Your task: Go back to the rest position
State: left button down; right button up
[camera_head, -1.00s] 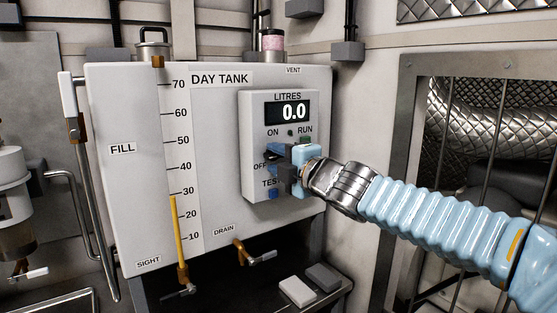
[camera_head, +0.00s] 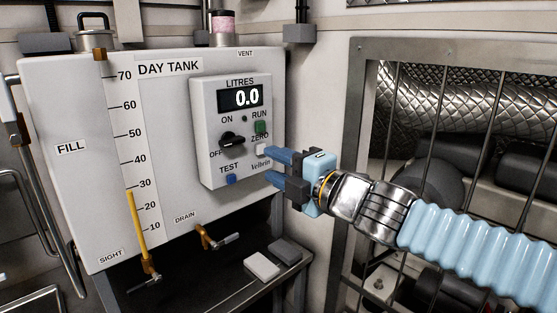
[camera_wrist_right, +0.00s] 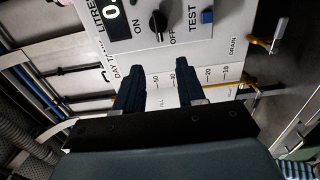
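My right gripper (camera_head: 267,166) is in front of the lower right edge of the control box (camera_head: 205,95) on the white day tank (camera_head: 50,190). Its two blue fingers stand apart with nothing between them. In the right wrist view the open fingers (camera_wrist_right: 156,68) also show, with the panel beyond them. Whether a fingertip touches the box, I cannot tell. The display (camera_head: 240,98) reads 0.0. My left gripper is not in view.
A barred metal frame (camera_head: 357,100) with silver ducting behind it stands on the right, behind my right arm. The drain valve (camera_head: 215,240) sticks out below the tank. Two small blocks (camera_head: 262,266) lie on a ledge below it.

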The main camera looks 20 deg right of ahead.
jog(key=shift+f, duration=0.1)
dwell(0.3)
jog(key=w+a+f+m+g, duration=0.2)
jog(key=w+f+m, duration=0.1)
jog(key=f, duration=0.5)
jog(key=w+a+f+m+g, duration=0.2)
jog(key=w+f+m, duration=0.15)
jog(key=f, duration=0.55)
notch_tip(320, 180, down, 22)
jog(key=s+a+m+g+h+p, duration=0.1)
jog(key=s+a+m+g, duration=0.15)
jog(key=m+g, duration=0.35)
jog(key=s+a+f+m+g+h+p, duration=0.1)
jog(key=s+a+f+m+g, duration=0.1)
jog(key=s+f+m+g, duration=0.4)
jog(key=s+f+m, duration=0.5)
jog(key=s+f, duration=0.7)
jog(key=f, duration=0.4)
jog(key=shift+s+a+f+m, duration=0.2)
jog(key=shift+s+f+m, duration=0.1)
jog(key=shift+f+m, duration=0.05)
jog(key=shift+w, duration=0.1)
